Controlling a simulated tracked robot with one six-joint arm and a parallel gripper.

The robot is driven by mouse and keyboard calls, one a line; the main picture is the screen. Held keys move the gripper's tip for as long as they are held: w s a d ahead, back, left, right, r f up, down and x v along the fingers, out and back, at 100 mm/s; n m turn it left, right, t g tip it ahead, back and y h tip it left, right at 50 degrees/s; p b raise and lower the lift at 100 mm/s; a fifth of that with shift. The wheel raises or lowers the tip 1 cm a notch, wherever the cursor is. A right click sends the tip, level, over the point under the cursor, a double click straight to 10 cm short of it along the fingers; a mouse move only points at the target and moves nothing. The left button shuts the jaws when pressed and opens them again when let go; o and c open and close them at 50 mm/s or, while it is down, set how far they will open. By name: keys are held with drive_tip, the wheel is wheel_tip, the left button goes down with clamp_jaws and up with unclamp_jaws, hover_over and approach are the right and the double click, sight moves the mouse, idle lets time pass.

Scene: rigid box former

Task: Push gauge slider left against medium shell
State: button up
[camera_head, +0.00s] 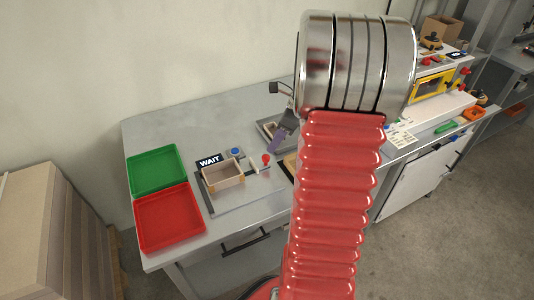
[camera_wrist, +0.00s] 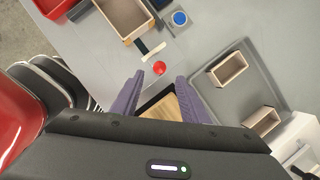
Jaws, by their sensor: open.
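The medium shell, an open wooden box (camera_head: 222,183), sits on the gauge's grey plate beside the WAIT sign. It also shows at the top of the wrist view (camera_wrist: 129,38). The gauge slider, a cream bar (camera_head: 254,166) with a red knob (camera_head: 265,158), stands to the shell's right, seemingly with a small gap. In the wrist view, the slider bar (camera_wrist: 154,51) and knob (camera_wrist: 159,68) lie just beyond my fingertips. My gripper (camera_wrist: 159,80) is open, its purple fingers apart with nothing held.
A blue button (camera_head: 235,152) is behind the slider. A green tray (camera_head: 155,170) and a red tray (camera_head: 168,218) lie at the left. A grey tray (camera_wrist: 240,105) holds two small shells. A dark-edged wooden piece (camera_wrist: 166,107) lies below my fingers. My arm hides the table's middle.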

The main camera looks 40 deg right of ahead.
sight(266, 156)
drive_tip(key=x, duration=0.7)
drive_tip(key=shift+f, duration=0.3)
drive_tip(key=shift+c, duration=0.2)
clamp_jaws()
drive_tip(key=shift+w, duration=0.1)
